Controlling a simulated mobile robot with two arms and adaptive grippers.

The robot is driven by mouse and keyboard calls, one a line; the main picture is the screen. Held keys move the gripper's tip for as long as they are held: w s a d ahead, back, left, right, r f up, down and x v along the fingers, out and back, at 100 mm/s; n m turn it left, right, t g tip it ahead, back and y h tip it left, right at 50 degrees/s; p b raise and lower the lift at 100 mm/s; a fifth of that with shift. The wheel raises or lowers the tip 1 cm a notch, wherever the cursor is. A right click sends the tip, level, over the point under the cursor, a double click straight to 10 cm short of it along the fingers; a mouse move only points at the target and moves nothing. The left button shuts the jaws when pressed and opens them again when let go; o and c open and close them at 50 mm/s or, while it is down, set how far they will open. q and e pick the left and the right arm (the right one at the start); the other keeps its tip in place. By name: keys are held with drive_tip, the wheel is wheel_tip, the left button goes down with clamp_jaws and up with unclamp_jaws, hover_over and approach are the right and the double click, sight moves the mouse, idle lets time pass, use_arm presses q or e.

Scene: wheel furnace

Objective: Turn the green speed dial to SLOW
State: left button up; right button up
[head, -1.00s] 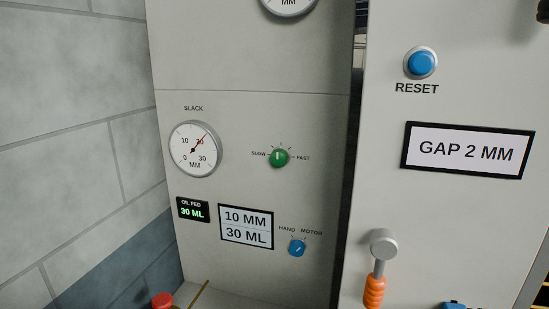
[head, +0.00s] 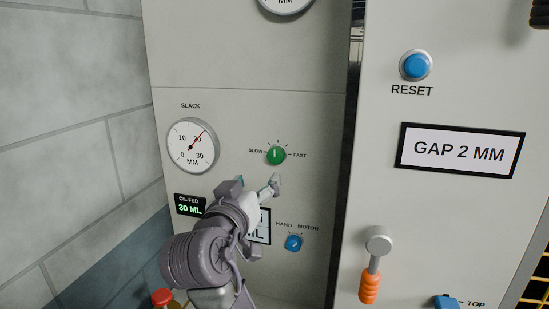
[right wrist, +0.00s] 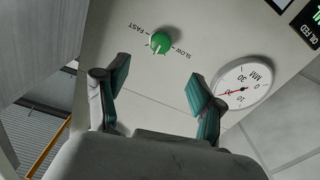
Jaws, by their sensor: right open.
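The green speed dial (head: 276,155) is on the grey panel between the labels SLOW on its left and FAST on its right. Its white mark points about straight up. My right gripper (head: 268,184) is just below the dial in the head view and apart from it. In the right wrist view the dial (right wrist: 161,42) appears upside down, beyond the two spread teal-padded fingertips of the gripper (right wrist: 158,85). The gripper is open and empty. My left gripper is not in view.
The SLACK gauge (head: 192,146) is left of the dial. The blue HAND/MOTOR knob (head: 293,243) is below it, near my right arm. The right panel holds a blue RESET button (head: 415,65), a GAP 2 MM sign (head: 459,151) and an orange-handled lever (head: 370,287).

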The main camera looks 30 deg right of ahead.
sight(275, 158)
drive_tip(key=p+x, duration=0.5)
drive_tip(key=x, duration=0.7)
drive_tip(key=shift+w+d+r+p, duration=0.1)
drive_tip(key=shift+p, duration=0.3)
drive_tip(key=shift+w+d+f, duration=0.2)
drive_tip(key=shift+w+d, duration=0.25)
drive_tip(key=shift+w, duration=0.05)
drive_tip(key=c, duration=1.1)
